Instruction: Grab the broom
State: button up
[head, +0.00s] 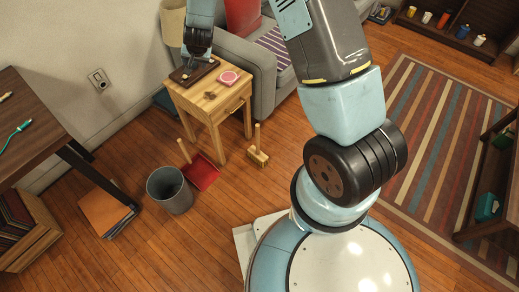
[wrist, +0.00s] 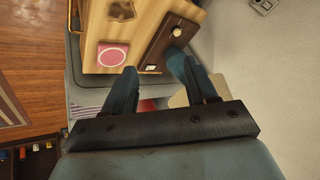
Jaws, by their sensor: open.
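The broom (head: 259,148) is a small brush with a pale wooden handle. It stands upright on the floor in the head view, in front of the wooden side table, bristles down. My gripper (head: 188,64) is above the back left of that table, well up and to the left of the broom. In the wrist view my gripper (wrist: 154,62) has its two fingers apart with nothing held between them. I cannot make out the broom in the wrist view.
A red dustpan (head: 202,174) and a grey bin (head: 168,190) stand left of the broom. A grey sofa (head: 262,75) is behind. The floor right of the broom is clear up to my base.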

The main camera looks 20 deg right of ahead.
jog(key=s+f+m+h, duration=0.1)
jog(key=s+f+h, duration=0.15)
jog(key=f, duration=1.05)
jog(key=s+f+m+h, duration=0.1)
jog(key=s+f, duration=0.2)
jog(key=f, duration=0.9)
jog(key=s+f+m+h, duration=0.1)
jog(key=s+f+h, duration=0.15)
jog(key=f, duration=1.05)
jog(key=s+d+f+m+t+h, duration=0.25)
jog(key=d+f+t+h, duration=0.35)
jog(key=d+f+h, duration=0.6)
jog(key=w+d+y, duration=0.2)
jog(key=w+d, duration=0.8)
jog(key=d, duration=0.2)
jog(key=shift+r+m+y, duration=0.3)
jog(key=shift+r+m, duration=0.05)
jog(key=shift+d, duration=0.1)
grip_shut()
